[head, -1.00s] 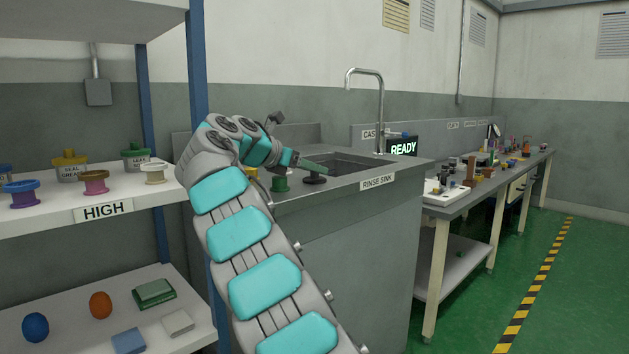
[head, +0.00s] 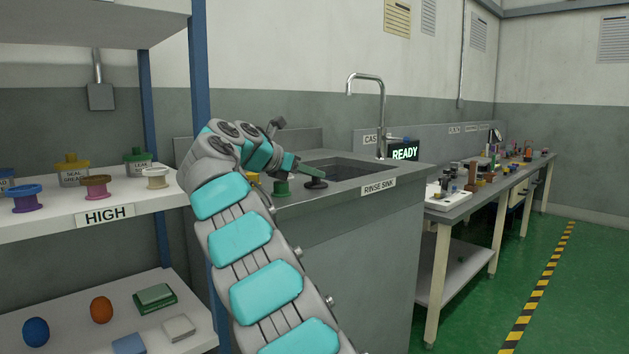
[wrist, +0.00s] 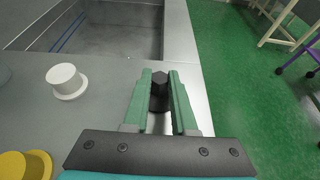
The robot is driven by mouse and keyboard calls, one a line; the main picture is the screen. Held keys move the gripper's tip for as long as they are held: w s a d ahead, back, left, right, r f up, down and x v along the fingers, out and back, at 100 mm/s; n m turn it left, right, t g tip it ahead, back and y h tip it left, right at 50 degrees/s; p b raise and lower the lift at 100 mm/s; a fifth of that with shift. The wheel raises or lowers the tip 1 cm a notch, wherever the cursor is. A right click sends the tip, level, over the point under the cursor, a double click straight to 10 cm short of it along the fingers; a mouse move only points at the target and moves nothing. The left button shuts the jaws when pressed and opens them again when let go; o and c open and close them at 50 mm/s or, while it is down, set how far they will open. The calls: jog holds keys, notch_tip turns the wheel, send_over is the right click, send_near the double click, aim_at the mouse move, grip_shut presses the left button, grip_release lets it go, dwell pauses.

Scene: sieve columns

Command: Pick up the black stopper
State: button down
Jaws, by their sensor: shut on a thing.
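The black stopper (head: 315,183) stands on the sink counter near its front edge, beside the basin. In the wrist view the black stopper (wrist: 160,88) is between the two green fingers of my gripper (wrist: 160,82). My gripper (head: 309,170) is shut on its upper part, and the wide base shows below the fingers. The stopper looks upright. The head view does not show clearly whether its base touches the counter.
A green stopper (head: 281,188) stands just left on the counter. A white stopper (wrist: 66,80) and a yellow one (wrist: 26,165) show in the wrist view. The sink basin (wrist: 115,30) is ahead. A shelf (head: 120,209) with spools and jars stands at left.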

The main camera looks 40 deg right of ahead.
aim_at(311, 184)
notch_tip(311, 184, up, 4)
jog(key=p, duration=0.3)
jog(key=shift+s+a+f+b, duration=0.15)
jog(key=shift+a+f+b, duration=0.05)
jog(key=shift+b, duration=0.15)
jog(key=shift+s+a, duration=0.35)
jog(key=shift+a, duration=0.25)
jog(key=s+a+r, duration=0.1)
jog(key=s+a, duration=0.7)
jog(key=a, duration=0.3)
jog(key=shift+a+r, duration=0.2)
jog(key=shift+a, duration=0.1)
jog(key=shift+a, duration=0.1)
